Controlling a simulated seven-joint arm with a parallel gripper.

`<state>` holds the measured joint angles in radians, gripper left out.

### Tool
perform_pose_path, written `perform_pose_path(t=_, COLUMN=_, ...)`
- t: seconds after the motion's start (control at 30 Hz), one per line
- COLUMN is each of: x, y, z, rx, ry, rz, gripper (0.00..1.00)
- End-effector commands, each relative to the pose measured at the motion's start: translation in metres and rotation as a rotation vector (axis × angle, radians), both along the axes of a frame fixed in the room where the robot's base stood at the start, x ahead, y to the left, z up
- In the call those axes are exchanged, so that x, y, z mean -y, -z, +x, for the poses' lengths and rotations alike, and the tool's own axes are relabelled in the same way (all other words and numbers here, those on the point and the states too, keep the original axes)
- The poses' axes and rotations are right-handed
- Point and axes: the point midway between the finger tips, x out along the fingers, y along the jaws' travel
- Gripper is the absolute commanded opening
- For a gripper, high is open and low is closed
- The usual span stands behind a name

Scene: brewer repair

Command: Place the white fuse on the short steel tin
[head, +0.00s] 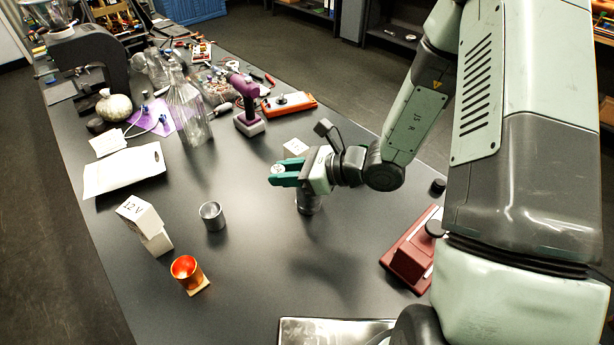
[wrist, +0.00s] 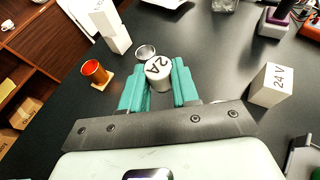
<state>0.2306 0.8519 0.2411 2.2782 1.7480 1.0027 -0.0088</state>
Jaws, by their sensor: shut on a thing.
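The white fuse (wrist: 158,73), a short cylinder marked 2A, is held between the green fingers of my gripper (wrist: 158,84). In the head view my gripper (head: 281,175) is above the table, and only a small part of the fuse (head: 278,169) shows. An open steel tin (head: 211,216) stands upright to the lower left of my gripper, apart from it. In the wrist view this tin (wrist: 146,51) shows just beyond the fuse. A second steel cylinder (head: 308,203) stands below my wrist, its top hidden; I cannot tell which is shorter.
A 12 V white block (head: 140,214) and an orange cup (head: 186,270) on a wooden coaster stand left and front. A 24 V block (wrist: 272,84) stands right of my gripper in the wrist view. Glass bottles (head: 187,108) stand farther back. The table around the open tin is clear.

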Motion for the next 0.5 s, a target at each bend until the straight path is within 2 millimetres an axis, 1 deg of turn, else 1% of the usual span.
perform_pose_path(t=0.03, x=0.014, y=-0.012, z=0.017, rx=0.011, ry=0.034, rz=-0.004, gripper=0.00)
perform_pose_path(t=0.1, x=0.030, y=-0.026, z=0.033, rx=0.008, ry=0.073, rz=-0.005, gripper=0.00)
perform_pose_path(t=0.2, x=0.047, y=-0.040, z=0.049, rx=0.004, ry=0.113, rz=-0.006, gripper=0.00)
perform_pose_path(t=0.3, x=0.057, y=-0.048, z=0.058, rx=-0.001, ry=0.137, rz=-0.006, gripper=0.00)
perform_pose_path(t=0.37, x=0.060, y=-0.046, z=0.060, rx=-0.005, ry=0.144, rz=-0.006, gripper=0.00)
perform_pose_path(t=0.47, x=0.061, y=-0.030, z=0.061, rx=-0.009, ry=0.149, rz=-0.005, gripper=0.00)
perform_pose_path(t=0.5, x=0.061, y=-0.022, z=0.061, rx=-0.011, ry=0.150, rz=-0.004, gripper=0.00)
